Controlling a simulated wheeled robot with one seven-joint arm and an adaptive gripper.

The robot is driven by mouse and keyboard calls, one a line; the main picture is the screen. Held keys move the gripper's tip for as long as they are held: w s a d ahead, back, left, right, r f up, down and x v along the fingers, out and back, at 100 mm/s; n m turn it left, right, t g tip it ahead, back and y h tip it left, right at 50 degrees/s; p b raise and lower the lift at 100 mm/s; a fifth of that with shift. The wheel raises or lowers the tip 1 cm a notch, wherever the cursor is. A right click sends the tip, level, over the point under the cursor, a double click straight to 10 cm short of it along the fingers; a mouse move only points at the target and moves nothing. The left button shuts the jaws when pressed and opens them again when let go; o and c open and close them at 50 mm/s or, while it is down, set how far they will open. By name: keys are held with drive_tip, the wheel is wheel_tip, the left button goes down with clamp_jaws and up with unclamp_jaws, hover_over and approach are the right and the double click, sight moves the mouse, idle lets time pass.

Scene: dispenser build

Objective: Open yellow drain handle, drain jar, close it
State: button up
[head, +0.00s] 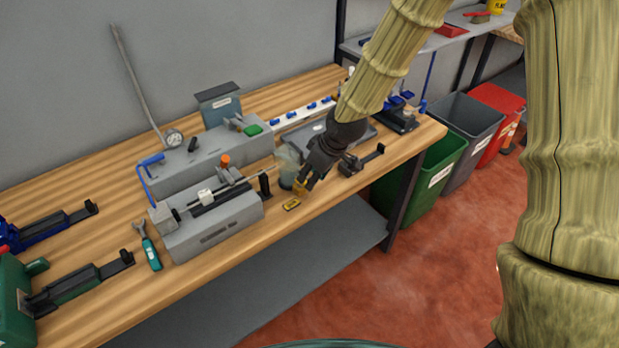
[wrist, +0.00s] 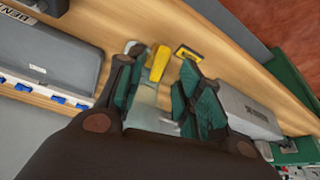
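A clear jar (head: 287,168) with a darker, greenish bottom stands near the bench's front edge in the head view. The yellow drain handle (head: 300,186) is low at its right side. My gripper (head: 311,178) is just right of the jar, pointing down at the handle. In the wrist view the fingers of my gripper (wrist: 160,80) are spread apart. The yellow handle (wrist: 158,63) shows in the gap, at or just past the fingertips. The translucent jar (wrist: 150,108) is partly hidden behind the fingers. I cannot tell whether a finger touches the handle.
A small yellow-framed tag (head: 292,204) lies on the bench in front of the jar. A grey machine (head: 212,224) stands close on the left, and a dark bracket (head: 362,160) on the right. A grey tray (wrist: 45,55) is near in the wrist view. Bins (head: 430,178) stand beyond the bench.

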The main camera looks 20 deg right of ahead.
drive_tip(key=shift+p+x, duration=0.3)
drive_tip(key=shift+x, duration=1.25)
clamp_jaws()
